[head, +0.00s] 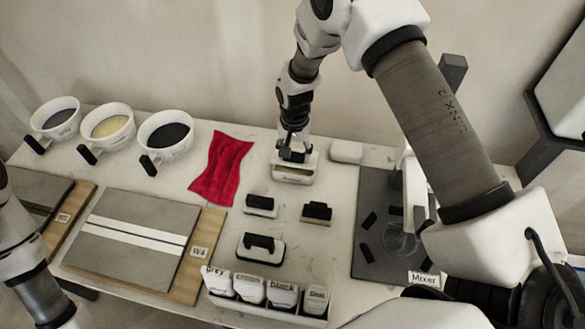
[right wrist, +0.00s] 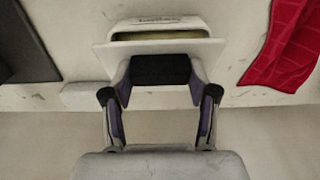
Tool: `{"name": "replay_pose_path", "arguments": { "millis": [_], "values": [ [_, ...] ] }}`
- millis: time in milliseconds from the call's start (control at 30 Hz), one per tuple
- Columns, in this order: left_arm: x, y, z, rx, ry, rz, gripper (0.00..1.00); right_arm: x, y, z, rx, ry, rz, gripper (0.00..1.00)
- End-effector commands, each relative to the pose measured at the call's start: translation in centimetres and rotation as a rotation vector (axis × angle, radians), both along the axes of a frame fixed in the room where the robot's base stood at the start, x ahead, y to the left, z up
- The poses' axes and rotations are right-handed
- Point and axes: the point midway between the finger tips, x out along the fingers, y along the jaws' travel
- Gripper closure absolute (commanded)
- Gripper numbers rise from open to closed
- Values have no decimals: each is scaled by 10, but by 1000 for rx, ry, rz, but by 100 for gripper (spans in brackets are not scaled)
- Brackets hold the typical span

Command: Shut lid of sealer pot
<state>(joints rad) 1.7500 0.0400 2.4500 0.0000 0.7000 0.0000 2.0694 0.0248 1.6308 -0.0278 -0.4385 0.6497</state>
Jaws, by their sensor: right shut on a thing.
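The sealer pot (head: 292,179) is a white box with a small label, standing toward the back of the table, right of the red cloth. In the right wrist view the pot (right wrist: 160,23) shows its label side and a dark, yellowish opening beside the lid. The white lid (right wrist: 115,56) has a black block handle (right wrist: 160,70). My right gripper (right wrist: 160,95) is shut on this handle, one finger on each side. In the head view my right gripper (head: 291,148) is over the pot and partly hides the lid. My left gripper is out of view; only my left arm shows.
A red cloth (head: 222,167) lies left of the pot, and a white block (head: 346,152) right of it. Several black-handled tools (head: 261,247) and a rack of labelled bottles (head: 265,303) are nearer. Bowls (head: 165,135) stand back left. A dark mixer base (head: 375,200) is right.

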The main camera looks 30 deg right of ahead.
Motion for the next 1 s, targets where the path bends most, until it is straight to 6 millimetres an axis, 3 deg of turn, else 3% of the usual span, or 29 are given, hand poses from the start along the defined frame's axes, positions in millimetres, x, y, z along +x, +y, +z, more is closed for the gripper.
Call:
{"name": "replay_pose_path", "arguments": {
  "millis": [200,800,833,900,1000],
  "values": [
    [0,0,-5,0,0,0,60,-7,4,-12,0,5,0,58],
    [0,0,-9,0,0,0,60,-11,8,-25,0,4,0,58],
    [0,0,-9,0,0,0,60,-11,8,-25,0,4,0,38],
    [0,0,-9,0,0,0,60,-11,8,-25,0,4,0,18],
    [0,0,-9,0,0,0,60,-11,8,-25,0,3,0,17]
  ]
}}
